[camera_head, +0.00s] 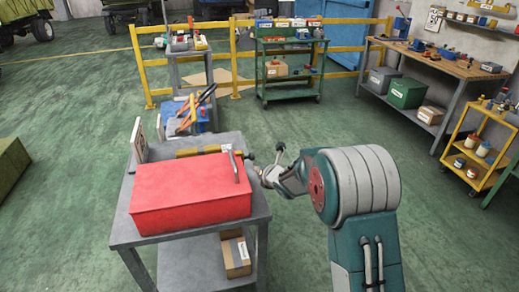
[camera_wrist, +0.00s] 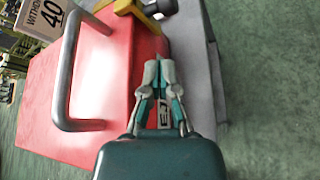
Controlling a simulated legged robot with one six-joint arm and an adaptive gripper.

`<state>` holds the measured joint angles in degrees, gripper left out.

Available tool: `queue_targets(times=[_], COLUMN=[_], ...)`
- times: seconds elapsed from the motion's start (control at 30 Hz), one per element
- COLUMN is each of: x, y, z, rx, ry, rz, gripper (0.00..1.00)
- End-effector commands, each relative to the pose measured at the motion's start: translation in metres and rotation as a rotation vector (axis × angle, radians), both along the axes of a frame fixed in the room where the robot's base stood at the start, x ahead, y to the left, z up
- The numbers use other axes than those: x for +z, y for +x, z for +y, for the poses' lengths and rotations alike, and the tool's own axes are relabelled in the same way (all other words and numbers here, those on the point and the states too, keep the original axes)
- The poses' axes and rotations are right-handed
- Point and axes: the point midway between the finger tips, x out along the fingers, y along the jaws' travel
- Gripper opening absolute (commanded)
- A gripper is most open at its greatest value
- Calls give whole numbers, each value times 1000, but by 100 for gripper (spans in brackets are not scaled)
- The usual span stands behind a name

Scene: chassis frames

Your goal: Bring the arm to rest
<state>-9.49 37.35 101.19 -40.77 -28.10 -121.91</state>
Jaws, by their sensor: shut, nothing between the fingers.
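My gripper (camera_wrist: 158,68) shows in the wrist view with its fingers together and nothing between them. It is over the grey cart (camera_head: 118,228), near the edge of a red box (camera_head: 190,190). The red box also fills much of the wrist view (camera_wrist: 105,85), with its grey bar handle (camera_wrist: 64,75) to the left of the fingers. In the head view my arm reaches from the lower right toward the cart's right side, and the gripper there is small and partly hidden by the wrist.
A yellow tool (camera_head: 200,151) and an upright sign (camera_head: 138,140) are at the back of the cart. A cardboard box (camera_head: 236,257) sits on its lower shelf. A green cart (camera_head: 290,93), a workbench (camera_head: 440,62) and a yellow shelf cart (camera_head: 475,150) stand beyond open green floor.

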Motion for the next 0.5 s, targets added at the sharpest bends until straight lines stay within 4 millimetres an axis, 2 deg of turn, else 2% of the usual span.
queue_targets(times=[0.13, 0.27, 0.5], x=[11, 46, 110], y=[-2, -15, -67], z=[-7, -31, -87], rx=[-43, -204, -603], ry=[28, 137, 451], rz=[20, 101, 288], gripper=[0, 0, 0])
